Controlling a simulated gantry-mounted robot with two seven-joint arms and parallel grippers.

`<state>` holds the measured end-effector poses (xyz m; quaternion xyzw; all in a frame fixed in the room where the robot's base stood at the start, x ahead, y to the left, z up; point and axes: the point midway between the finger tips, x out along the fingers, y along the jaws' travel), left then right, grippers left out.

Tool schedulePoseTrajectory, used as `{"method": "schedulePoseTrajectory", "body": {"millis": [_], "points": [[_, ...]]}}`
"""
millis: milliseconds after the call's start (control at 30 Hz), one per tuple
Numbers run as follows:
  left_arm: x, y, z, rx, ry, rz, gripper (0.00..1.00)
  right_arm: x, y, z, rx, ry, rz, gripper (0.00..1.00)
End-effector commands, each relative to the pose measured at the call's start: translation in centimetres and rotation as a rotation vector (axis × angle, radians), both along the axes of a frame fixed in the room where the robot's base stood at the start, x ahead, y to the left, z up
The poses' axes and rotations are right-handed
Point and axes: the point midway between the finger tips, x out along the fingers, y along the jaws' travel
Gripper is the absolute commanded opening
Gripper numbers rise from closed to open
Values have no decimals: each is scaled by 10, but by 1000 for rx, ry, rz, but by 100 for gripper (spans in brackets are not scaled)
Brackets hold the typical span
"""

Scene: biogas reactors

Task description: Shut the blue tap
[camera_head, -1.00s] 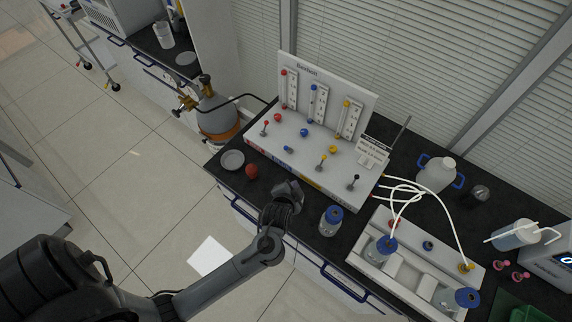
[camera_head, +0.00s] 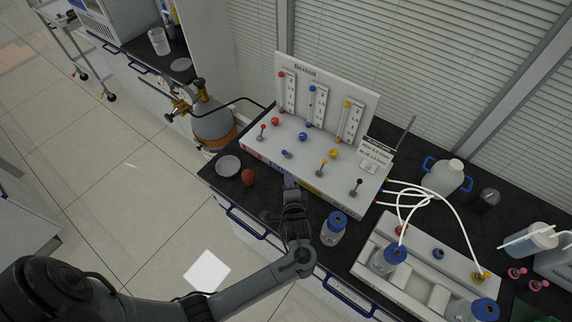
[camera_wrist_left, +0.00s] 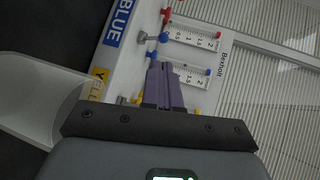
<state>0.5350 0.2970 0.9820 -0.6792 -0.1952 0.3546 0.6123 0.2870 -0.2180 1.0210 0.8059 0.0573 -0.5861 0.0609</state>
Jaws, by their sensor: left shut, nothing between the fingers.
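The blue tap (camera_head: 287,153) sits low on the front of the white flowmeter panel, between the upright red-tipped tap (camera_head: 263,127) and yellow-tipped tap (camera_head: 323,163). In the left wrist view a grey tap with a blue end (camera_wrist_left: 163,38) shows near the BLUE label (camera_wrist_left: 118,21). My left gripper (camera_head: 290,181) is at the front edge of the panel, just in front of the blue tap in the head view. Its purple fingers (camera_wrist_left: 165,84) are together and empty. I see no clear contact with the tap. My right gripper is not in view.
A blue-capped bottle (camera_head: 333,228) stands close to the right of my left gripper. A red ball-like object (camera_head: 248,177) and a grey dish (camera_head: 228,166) lie to its left. A white tray (camera_head: 403,272) with bottles and tubes stands at the right.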

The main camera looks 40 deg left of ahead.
Motion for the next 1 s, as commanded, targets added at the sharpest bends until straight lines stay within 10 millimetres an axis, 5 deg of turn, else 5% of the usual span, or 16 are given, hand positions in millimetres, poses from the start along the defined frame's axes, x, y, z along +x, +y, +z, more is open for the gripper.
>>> {"method": "schedulePoseTrajectory", "body": {"millis": [700,1000], "points": [[59,61,-22,-1,-1,0,0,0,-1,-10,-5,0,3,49],[67,69,-25,-2,1,-1,0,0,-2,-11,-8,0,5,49]]}}
